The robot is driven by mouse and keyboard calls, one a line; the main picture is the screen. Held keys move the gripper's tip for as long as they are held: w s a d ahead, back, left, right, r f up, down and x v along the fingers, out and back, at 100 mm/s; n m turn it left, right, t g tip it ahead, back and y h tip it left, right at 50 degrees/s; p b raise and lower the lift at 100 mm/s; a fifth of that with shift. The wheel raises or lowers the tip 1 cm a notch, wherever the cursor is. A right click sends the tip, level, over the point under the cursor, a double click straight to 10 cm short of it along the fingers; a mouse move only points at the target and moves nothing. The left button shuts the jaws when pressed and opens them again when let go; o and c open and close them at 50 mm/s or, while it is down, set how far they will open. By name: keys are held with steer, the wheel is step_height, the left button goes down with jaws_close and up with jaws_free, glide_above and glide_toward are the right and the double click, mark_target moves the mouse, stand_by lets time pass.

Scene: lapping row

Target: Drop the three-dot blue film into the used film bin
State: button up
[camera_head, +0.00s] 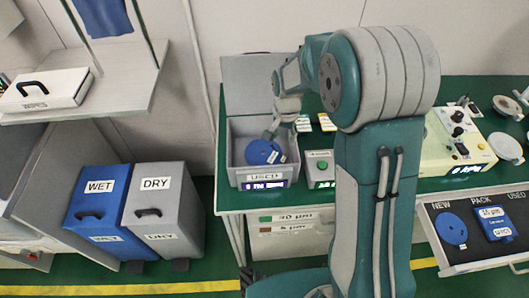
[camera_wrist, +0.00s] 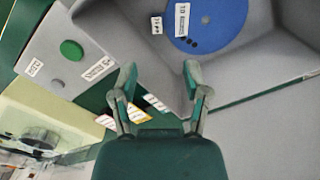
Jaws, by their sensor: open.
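A blue round film (camera_head: 258,151) with white labels lies inside the grey bin (camera_head: 292,171) marked USED. In the wrist view the film (camera_wrist: 219,28) shows three dark dots near its edge and rests against the bin's grey inside (camera_wrist: 262,57). My gripper (camera_head: 270,133) is over the bin beside the film. In the wrist view its two fingers (camera_wrist: 161,72) are spread apart with nothing between them, and the film is beyond the tips, apart from them. The film's upper edge is cut off in the wrist view.
A grey box with a green button (camera_head: 322,167) stands right of the bin. A cream control unit (camera_head: 456,140) is farther right on the green bench. An open drawer holds another blue disc (camera_head: 451,229) and a blue pack (camera_head: 494,222). WET (camera_head: 95,208) and DRY (camera_head: 163,212) bins stand left.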

step_height(320, 180, up, 12)
stand_by(0.4)
stand_by(0.3)
steer(key=s+d+r+n+t, duration=0.35)
steer(key=s+r, duration=0.55)
steer(key=s, duration=0.4)
steer(key=s+d+n+t, duration=0.2)
steer(key=s+n, duration=0.1)
steer(key=s, duration=0.8)
steer(key=shift+s+f, duration=0.2)
steer(key=shift+s, duration=0.15)
